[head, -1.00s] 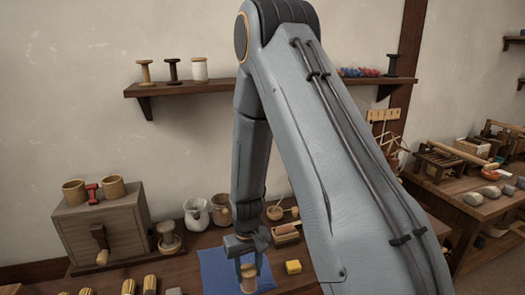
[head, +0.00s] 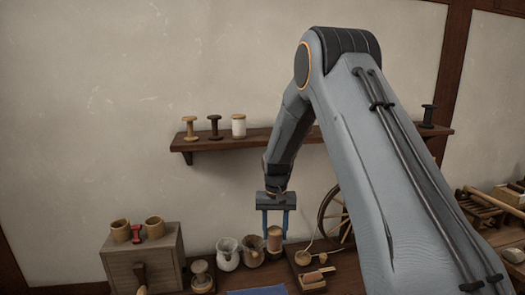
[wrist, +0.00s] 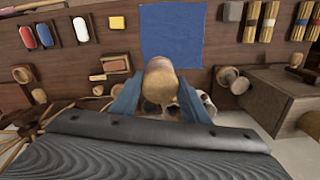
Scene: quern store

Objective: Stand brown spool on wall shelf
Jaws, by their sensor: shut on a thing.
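My gripper (head: 276,232) points down and is shut on the brown spool (head: 275,239), which hangs upright between the blue fingers, above the bench. In the wrist view the spool's pale wooden end (wrist: 158,75) shows between the fingers, and its far end is hidden. The wall shelf (head: 225,144) is higher up and behind. On its left part stand a tan spool (head: 190,128), a black spool (head: 214,127) and a white spool (head: 238,126). My arm hides the shelf's middle.
Another dark spool (head: 428,116) stands at the shelf's right end. Bare shelf shows right of the white spool. Below are a wooden box (head: 140,260) with cups, jugs (head: 228,254) and a blue cloth (head: 258,291) on the bench. A spoked wheel (head: 335,212) is right of the gripper.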

